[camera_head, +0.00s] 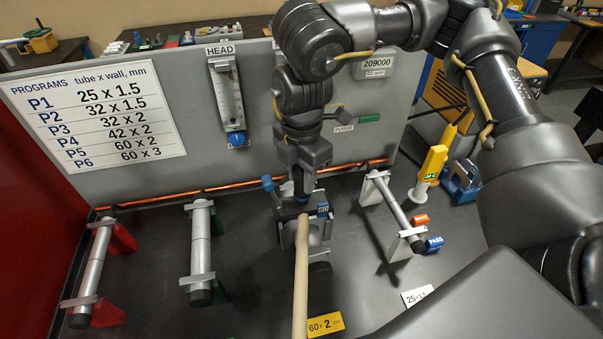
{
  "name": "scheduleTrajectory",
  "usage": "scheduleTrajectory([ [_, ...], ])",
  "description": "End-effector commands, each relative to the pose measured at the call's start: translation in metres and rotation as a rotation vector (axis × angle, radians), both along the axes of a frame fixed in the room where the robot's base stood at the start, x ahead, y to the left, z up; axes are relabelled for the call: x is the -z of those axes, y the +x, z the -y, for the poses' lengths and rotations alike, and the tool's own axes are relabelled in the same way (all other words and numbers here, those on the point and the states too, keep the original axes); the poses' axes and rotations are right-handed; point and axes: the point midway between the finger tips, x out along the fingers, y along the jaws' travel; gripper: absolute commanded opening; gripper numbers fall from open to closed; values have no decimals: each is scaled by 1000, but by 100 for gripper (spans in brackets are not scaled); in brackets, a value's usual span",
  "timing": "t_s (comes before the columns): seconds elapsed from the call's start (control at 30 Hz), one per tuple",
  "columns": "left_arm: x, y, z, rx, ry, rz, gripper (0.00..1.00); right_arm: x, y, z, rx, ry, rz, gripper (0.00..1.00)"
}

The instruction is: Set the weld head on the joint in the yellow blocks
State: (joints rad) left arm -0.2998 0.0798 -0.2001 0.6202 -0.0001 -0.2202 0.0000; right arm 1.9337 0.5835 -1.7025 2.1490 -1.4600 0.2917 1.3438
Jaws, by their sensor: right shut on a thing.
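My right gripper (303,190) hangs at the middle of the bench, shut on the weld head (287,210). The weld head is dark, with a blue knob at its left and a blue label at its right that seems to read 60. It is over or on the central tube stand (318,254); I cannot tell whether it touches the tube. Head, gripper and a beige hose (300,285) hide most of that stand, including any joint. No yellow blocks show clearly. A yellow card (326,324) reading 60 x 2 lies in front of the stand. My left gripper is out of view.
Tubes lie clamped in red blocks (122,238) and green blocks (216,224) at the left. Another clamped tube (398,208) lies at the right, near orange and blue tags (434,244). A grey panel (178,80) with a program chart and flow meter (228,95) stands behind.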

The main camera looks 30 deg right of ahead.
Motion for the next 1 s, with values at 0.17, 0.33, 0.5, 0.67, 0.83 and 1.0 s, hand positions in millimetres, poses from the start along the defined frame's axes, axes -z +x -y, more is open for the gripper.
scheduleTrajectory([
  [0.17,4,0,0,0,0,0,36,4,1,0,0,2,3,0],
  [0.33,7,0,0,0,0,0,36,8,1,-1,0,2,4,0],
  [0.5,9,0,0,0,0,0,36,12,1,-1,0,2,3,0],
  [0.67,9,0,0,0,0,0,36,13,0,-1,0,2,3,0],
  [0.83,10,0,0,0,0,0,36,14,0,-1,-1,1,1,37],
  [1.0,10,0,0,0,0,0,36,14,0,0,-1,0,1,57],
])
